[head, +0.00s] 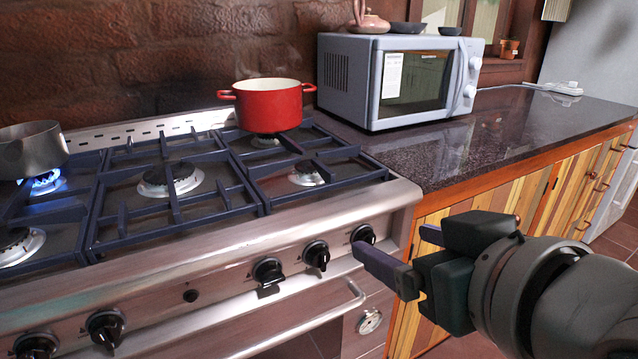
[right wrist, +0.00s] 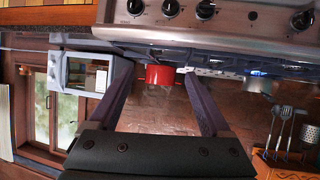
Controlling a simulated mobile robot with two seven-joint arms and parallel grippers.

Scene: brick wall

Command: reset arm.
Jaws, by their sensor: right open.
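My right gripper (head: 394,248) reaches in from the right in the head view, in front of the stove's right front corner. Its fingers are apart, with nothing between them. One finger shows close to the rightmost stove knob (head: 363,234); I cannot tell whether it touches. In the right wrist view, which is upside down, the two open fingers (right wrist: 158,72) frame the red pot (right wrist: 160,75), well beyond them. My left gripper is not in view.
The stove (head: 395,195) bears a red pot (head: 268,107) at the back and a grey pan (head: 32,150) by a lit blue flame (head: 42,182). A microwave (head: 352,85) stands on the dark counter (head: 520,125). An oven handle (head: 300,325) sticks out below the knobs.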

